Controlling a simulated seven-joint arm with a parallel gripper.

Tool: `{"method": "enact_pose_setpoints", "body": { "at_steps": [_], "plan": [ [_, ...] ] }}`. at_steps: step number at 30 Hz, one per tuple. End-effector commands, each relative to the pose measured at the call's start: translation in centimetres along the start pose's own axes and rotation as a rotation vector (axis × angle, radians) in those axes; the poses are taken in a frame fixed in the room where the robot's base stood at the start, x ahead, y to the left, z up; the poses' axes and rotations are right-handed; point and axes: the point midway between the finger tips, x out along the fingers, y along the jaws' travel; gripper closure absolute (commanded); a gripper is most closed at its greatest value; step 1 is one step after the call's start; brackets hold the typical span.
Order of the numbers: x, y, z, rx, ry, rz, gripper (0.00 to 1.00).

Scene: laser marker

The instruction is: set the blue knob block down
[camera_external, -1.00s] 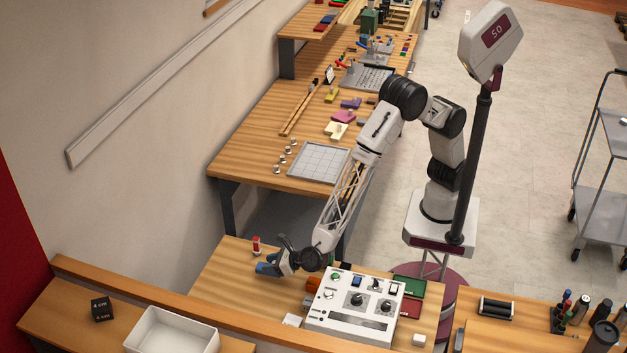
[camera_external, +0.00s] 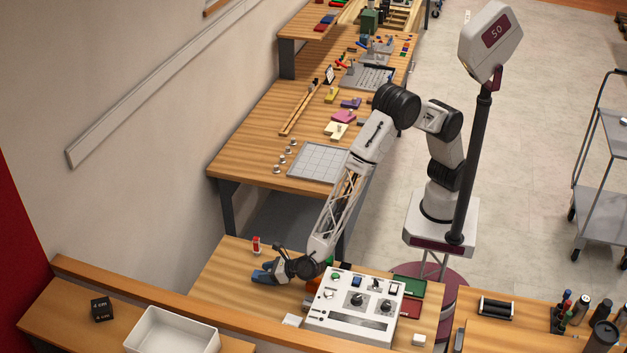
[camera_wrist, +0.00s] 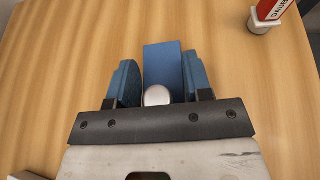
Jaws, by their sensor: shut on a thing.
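The blue knob block (camera_wrist: 163,62) shows in the wrist view between the two blue-padded fingers of my gripper (camera_wrist: 158,85). Its round silver knob (camera_wrist: 158,96) sits between the fingers, and my gripper is shut on it. In the external view my gripper (camera_external: 266,273) is low over the left part of the front wooden table (camera_external: 225,265). The block is hard to tell from the blue fingers there. I cannot tell whether its underside touches the table.
A white control panel (camera_external: 352,308) with knobs lies to the right. A wooden ledge (camera_external: 150,299) borders the front. Bare wood surrounds the block.

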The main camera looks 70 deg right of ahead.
Motion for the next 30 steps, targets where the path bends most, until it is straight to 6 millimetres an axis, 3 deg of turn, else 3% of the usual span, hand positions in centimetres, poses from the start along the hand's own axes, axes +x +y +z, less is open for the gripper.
{"method": "enact_pose_setpoints", "body": {
  "at_steps": [15, 16, 20, 21, 30],
  "plan": [
    [0.31, -0.03, -0.74, 0.001, 0.0, 0.0, 0.86],
    [0.31, -0.03, -0.74, 0.001, 0.0, 0.0, 0.51],
    [0.3, -0.03, -0.71, 0.001, 0.0, 0.0, 0.31],
    [0.3, -0.03, -0.71, 0.001, 0.0, 0.0, 0.27],
    [0.27, -0.02, -0.64, 0.001, 0.0, 0.0, 0.27]
  ]
}}
